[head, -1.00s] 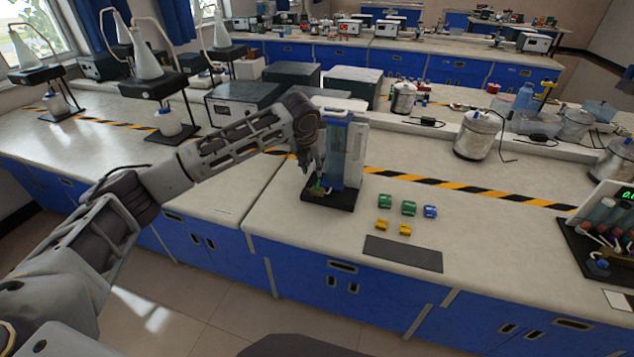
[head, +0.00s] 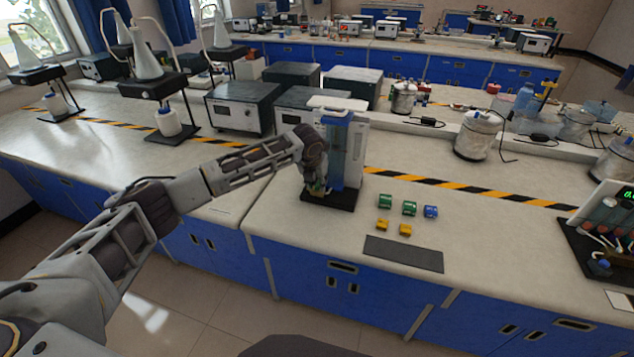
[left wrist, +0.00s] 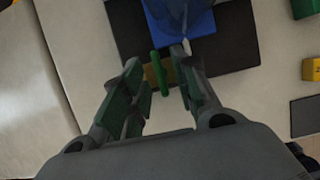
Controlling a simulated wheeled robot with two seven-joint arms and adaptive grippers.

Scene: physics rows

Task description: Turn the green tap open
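The green tap (left wrist: 159,73) shows in the left wrist view as a thin green lever on a brass-coloured body (left wrist: 152,74). It is at the foot of a blue and white column (head: 347,150) on a black base (head: 342,203). My left gripper (head: 316,187) is low at the front left of the column. In the left wrist view its two fingers (left wrist: 158,78) are apart, with the green lever between them. Whether either finger touches the lever I cannot tell. In the head view the gripper mostly hides the tap. My right gripper is in neither view.
Green blocks (head: 409,207), yellow blocks (head: 383,224) and a blue block (head: 430,211) lie right of the base. A dark flat mat (head: 403,253) lies near the bench's front edge. Grey boxes (head: 243,107) stand behind. The bench left of the base is clear.

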